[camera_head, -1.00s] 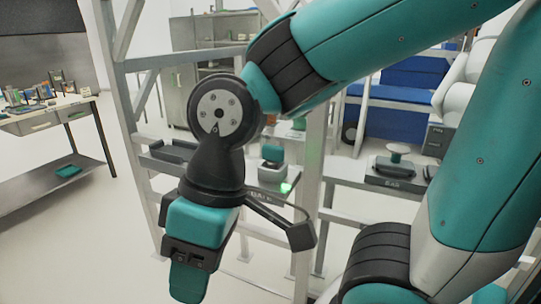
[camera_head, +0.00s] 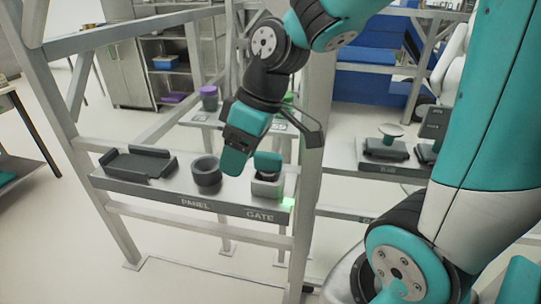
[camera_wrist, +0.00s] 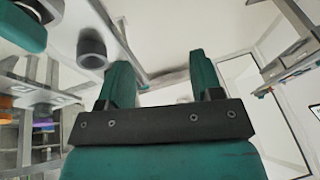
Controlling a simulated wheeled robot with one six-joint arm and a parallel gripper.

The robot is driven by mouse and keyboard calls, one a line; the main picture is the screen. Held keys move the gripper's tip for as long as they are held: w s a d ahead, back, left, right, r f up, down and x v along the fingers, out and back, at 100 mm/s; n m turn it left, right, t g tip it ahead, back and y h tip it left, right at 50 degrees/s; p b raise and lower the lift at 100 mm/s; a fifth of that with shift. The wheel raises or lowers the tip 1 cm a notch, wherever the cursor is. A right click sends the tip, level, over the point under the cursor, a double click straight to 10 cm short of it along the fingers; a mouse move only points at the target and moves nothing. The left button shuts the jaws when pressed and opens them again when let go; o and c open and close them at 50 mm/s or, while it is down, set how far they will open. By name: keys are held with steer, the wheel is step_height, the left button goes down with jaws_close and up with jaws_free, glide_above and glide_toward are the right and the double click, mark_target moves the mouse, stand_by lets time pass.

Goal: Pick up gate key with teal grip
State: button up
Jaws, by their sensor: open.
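The gate key's teal grip (camera_head: 268,161) stands in a small grey holder (camera_head: 267,187) at the GATE end of the shelf. In the wrist view a teal block that looks like the same grip (camera_wrist: 24,30) is cut off at the upper left. My gripper (camera_head: 233,160) points down just left of the key in the head view, seemingly apart from it. Its two teal fingers are spread and empty in the wrist view (camera_wrist: 163,80). The key's shaft is hidden in the holder.
The shelf (camera_head: 145,194) also bears a dark ring holder (camera_head: 206,171) by the PANEL label and a dark tray (camera_head: 139,163). A grey frame post (camera_head: 313,170) rises right of the key. A second shelf with a BAG label (camera_head: 385,168) lies beyond it.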

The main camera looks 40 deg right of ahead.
steer(key=w+d+r+t+p, duration=0.1)
steer(key=w+d, duration=0.2)
steer(key=d, duration=0.2)
steer(key=w+d+r+p, duration=0.1)
steer(key=w+d+p, duration=0.1)
steer(key=d, duration=0.4)
steer(key=h+p, duration=0.1)
steer(key=p, duration=0.1)
glide_toward(268, 153)
steer(key=shift+t, duration=0.3)
steer(key=x, duration=0.3)
steer(key=p+x, duration=0.1)
steer(key=x, duration=0.2)
steer(key=shift+s+f, duration=0.15)
steer(key=shift+f, duration=0.1)
steer(key=shift+p+x, duration=1.4)
steer(key=shift+x, duration=1.6)
steer(key=shift+s, duration=0.2)
jaws_close()
step_height(268, 153, up, 20)
steer(key=b, duration=0.3)
